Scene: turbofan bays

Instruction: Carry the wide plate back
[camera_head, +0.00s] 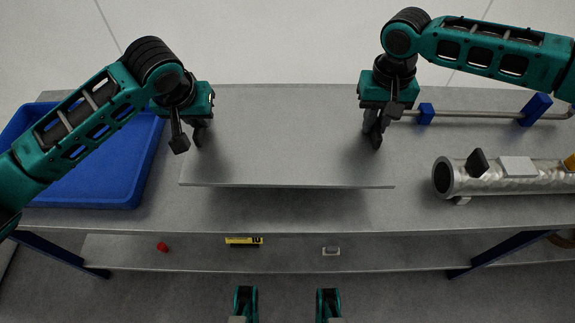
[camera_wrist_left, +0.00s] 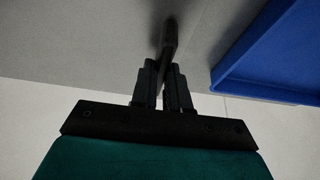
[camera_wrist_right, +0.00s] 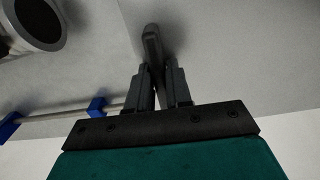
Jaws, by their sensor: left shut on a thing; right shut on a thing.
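The wide plate (camera_head: 285,140) is a flat grey sheet in the middle of the head view. A shadow lies under its near edge, so that edge seems raised above the workbench. My left gripper (camera_head: 197,136) is shut at the plate's left side, on a dark upright handle (camera_wrist_left: 168,38) seen in the left wrist view. My right gripper (camera_head: 375,136) is shut at the plate's right side, on a similar handle (camera_wrist_right: 152,42) seen in the right wrist view. The plate's underside is hidden.
The grey workbench (camera_head: 300,215) holds a blue tray (camera_head: 85,180) at left. A metal cylinder (camera_head: 510,178) and a thin pipe (camera_head: 475,114) with blue supports lie at right.

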